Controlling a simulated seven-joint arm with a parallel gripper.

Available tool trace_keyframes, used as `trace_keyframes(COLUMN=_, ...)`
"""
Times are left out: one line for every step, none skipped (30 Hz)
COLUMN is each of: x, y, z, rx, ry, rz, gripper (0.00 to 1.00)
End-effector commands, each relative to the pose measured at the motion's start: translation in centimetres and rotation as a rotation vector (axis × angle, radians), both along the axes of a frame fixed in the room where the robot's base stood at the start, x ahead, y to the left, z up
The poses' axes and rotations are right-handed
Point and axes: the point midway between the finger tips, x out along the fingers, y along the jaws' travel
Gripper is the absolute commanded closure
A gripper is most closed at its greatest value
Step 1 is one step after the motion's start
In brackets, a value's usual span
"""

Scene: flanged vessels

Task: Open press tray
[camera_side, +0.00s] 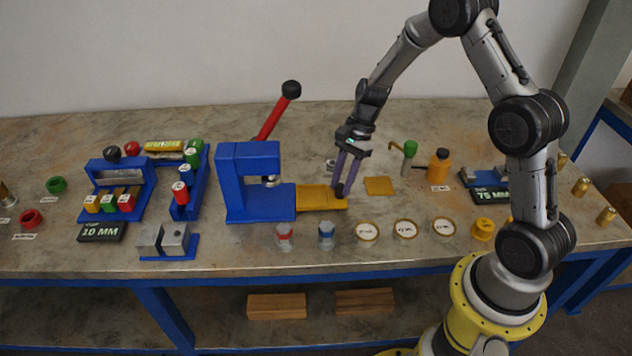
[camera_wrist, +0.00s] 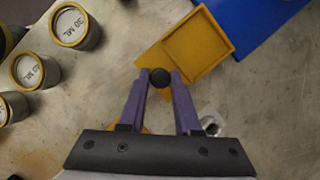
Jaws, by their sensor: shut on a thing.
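The yellow press tray (camera_side: 318,199) sticks out to the right from the base of the blue press (camera_side: 250,178). The tray also shows in the wrist view (camera_wrist: 203,45), with a shallow square recess. A black knob (camera_wrist: 160,78) sits at the tray's outer end. My gripper (camera_side: 341,190) is at that end, pointing down. In the wrist view my purple fingers (camera_wrist: 160,82) are shut on the knob, one on each side. The press's lever (camera_side: 277,115) is red with a black ball and leans up to the right.
Labelled round jars (camera_side: 405,229) stand in front and right of the tray. A flat yellow square (camera_side: 379,186) lies just right of my gripper. Two small vessels (camera_side: 285,236) stand in front of the press. An orange bottle (camera_side: 439,166) is further right.

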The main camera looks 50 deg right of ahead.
Motion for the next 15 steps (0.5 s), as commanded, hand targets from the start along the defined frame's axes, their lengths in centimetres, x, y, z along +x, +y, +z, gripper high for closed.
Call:
trace_keyframes(x=-0.49, y=-0.76, z=0.16, rx=-0.002, ry=-0.004, rz=-0.005, gripper=1.00)
trace_keyframes(x=-0.76, y=-1.04, z=0.16, rx=-0.002, ry=-0.005, rz=-0.005, gripper=1.00)
trace_keyframes(x=-1.04, y=-1.28, z=0.15, rx=-0.002, ry=-0.006, rz=-0.004, gripper=1.00)
trace_keyframes(x=-1.18, y=-1.40, z=0.16, rx=-0.002, ry=-0.006, rz=-0.003, gripper=1.00)
trace_keyframes(x=-1.28, y=-1.48, z=0.16, rx=-0.002, ry=-0.006, rz=-0.003, gripper=1.00)
trace_keyframes(x=-1.35, y=-1.54, z=0.15, rx=-0.002, ry=-0.006, rz=-0.001, gripper=1.00)
trace_keyframes(x=-1.37, y=-1.55, z=0.15, rx=-0.002, ry=-0.006, rz=-0.001, gripper=1.00)
trace_keyframes(x=-1.37, y=-1.55, z=0.15, rx=-0.002, ry=-0.006, rz=-0.001, gripper=1.00)
trace_keyframes(x=-1.35, y=-1.53, z=0.15, rx=-0.002, ry=-0.006, rz=0.000, gripper=1.00)
trace_keyframes(x=-1.34, y=-1.53, z=0.15, rx=-0.002, ry=-0.006, rz=0.000, gripper=1.00)
trace_keyframes(x=-1.34, y=-1.52, z=0.15, rx=-0.002, ry=-0.006, rz=0.000, gripper=1.00)
trace_keyframes(x=-1.33, y=-1.52, z=0.15, rx=-0.002, ry=-0.006, rz=0.000, gripper=1.00)
trace_keyframes(x=-1.33, y=-1.51, z=0.15, rx=-0.002, ry=-0.006, rz=0.000, gripper=1.00)
trace_keyframes(x=-1.32, y=-1.51, z=0.15, rx=-0.002, ry=-0.006, rz=0.000, gripper=1.00)
trace_keyframes(x=-1.32, y=-1.50, z=0.16, rx=-0.002, ry=-0.006, rz=0.000, gripper=0.61)
